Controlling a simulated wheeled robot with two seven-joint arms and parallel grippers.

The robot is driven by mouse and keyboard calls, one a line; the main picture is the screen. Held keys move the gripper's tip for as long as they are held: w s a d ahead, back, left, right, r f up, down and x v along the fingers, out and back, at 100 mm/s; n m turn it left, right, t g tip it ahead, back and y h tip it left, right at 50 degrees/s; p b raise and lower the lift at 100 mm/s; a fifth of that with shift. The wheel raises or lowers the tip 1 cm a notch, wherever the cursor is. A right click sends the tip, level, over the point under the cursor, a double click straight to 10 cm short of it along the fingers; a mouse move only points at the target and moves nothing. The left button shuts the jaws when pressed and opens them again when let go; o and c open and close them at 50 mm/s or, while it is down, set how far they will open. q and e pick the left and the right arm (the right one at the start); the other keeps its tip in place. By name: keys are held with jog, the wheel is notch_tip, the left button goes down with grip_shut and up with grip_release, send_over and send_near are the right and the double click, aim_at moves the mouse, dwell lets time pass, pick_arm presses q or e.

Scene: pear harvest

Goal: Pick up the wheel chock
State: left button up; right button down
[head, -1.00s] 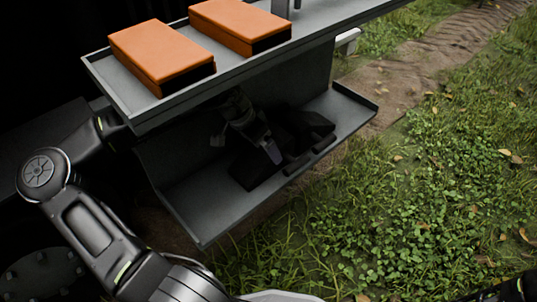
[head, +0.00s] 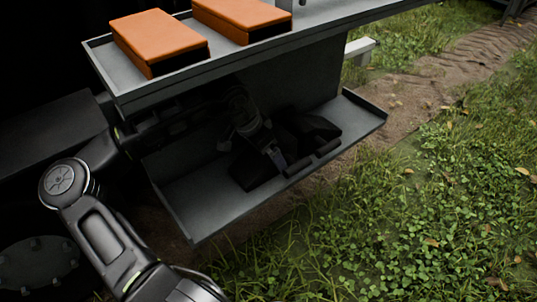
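The wheel chock (head: 317,131) is a black, wedge-like shape on the lower grey shelf (head: 205,205), in deep shadow. Dark parts spread to the left and front of it, and I cannot tell whether they are one piece or two. My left gripper (head: 272,153) reaches in under the upper shelf from the left, pointing down at the middle of the dark shape. One paler finger shows in front of it. Shadow hides the other finger and any contact, so I cannot tell whether it is open or shut. My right gripper is out of view.
Two orange boxes (head: 160,37) (head: 240,15) lie on the upper grey shelf (head: 125,88), which overhangs the lower one closely. The lower shelf has a raised lip. Grass (head: 400,210) and a dirt track (head: 420,82) lie open to the right.

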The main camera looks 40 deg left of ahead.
pick_arm(q)
jog(key=c, duration=2)
